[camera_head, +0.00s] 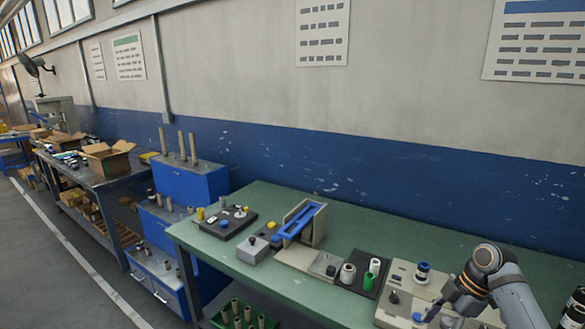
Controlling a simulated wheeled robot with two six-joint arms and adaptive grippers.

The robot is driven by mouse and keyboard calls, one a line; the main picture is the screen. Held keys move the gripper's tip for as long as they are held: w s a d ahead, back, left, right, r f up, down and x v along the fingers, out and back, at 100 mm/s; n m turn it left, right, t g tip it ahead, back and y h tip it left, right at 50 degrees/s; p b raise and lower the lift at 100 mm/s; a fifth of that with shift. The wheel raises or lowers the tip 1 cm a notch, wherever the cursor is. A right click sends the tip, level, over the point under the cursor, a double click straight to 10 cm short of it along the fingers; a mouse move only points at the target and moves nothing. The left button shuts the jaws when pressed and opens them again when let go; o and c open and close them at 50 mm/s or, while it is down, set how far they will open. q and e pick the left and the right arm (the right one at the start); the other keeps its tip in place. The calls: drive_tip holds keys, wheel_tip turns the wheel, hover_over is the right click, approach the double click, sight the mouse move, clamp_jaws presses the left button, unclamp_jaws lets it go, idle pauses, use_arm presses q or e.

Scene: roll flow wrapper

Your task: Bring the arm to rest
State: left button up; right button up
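My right arm comes in from the lower right, with grey links, a dark joint and orange bands. It bends down to my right gripper (437,307), which is low over a light grey machine plate (398,272) on the green bench (345,240). The gripper is small and dark here, and I cannot tell whether its fingers are open or shut or whether they touch anything. My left gripper is not in view.
A blue knob (423,267) stands on the plate near my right arm. To the left are a dark tray (362,264) with white and green rolls, a blue-topped device (300,222) and a black board (226,222). The bench's back strip is clear.

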drive_tip(key=s+a+f+m+h, duration=0.2)
drive_tip(key=s+a+f+m, duration=0.3)
drive_tip(key=f, duration=0.4)
drive_tip(key=s+a+m+t+h, duration=0.1)
drive_tip(key=s+a+m+t, duration=0.15)
drive_tip(key=s+m, duration=0.4)
drive_tip(key=s+a+m+t+h, duration=0.1)
drive_tip(key=s+a+m+h, duration=0.1)
drive_tip(key=s+a+m, duration=0.45)
drive_tip(key=s+d+f+n+g, duration=0.1)
drive_tip(key=s+d+f, duration=0.15)
drive_tip(key=f, duration=1.05)
drive_tip(key=s+d+f, duration=0.1)
drive_tip(key=d+f, duration=0.2)
drive_tip(key=f, duration=1.1)
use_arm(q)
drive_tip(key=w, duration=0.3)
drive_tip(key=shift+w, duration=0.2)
use_arm(e)
drive_tip(key=s+d+f+g, duration=0.1)
drive_tip(key=s+f, duration=1.5)
drive_tip(key=s, duration=0.2)
drive_tip(key=shift+s+d, duration=0.15)
drive_tip(key=shift+s, duration=0.25)
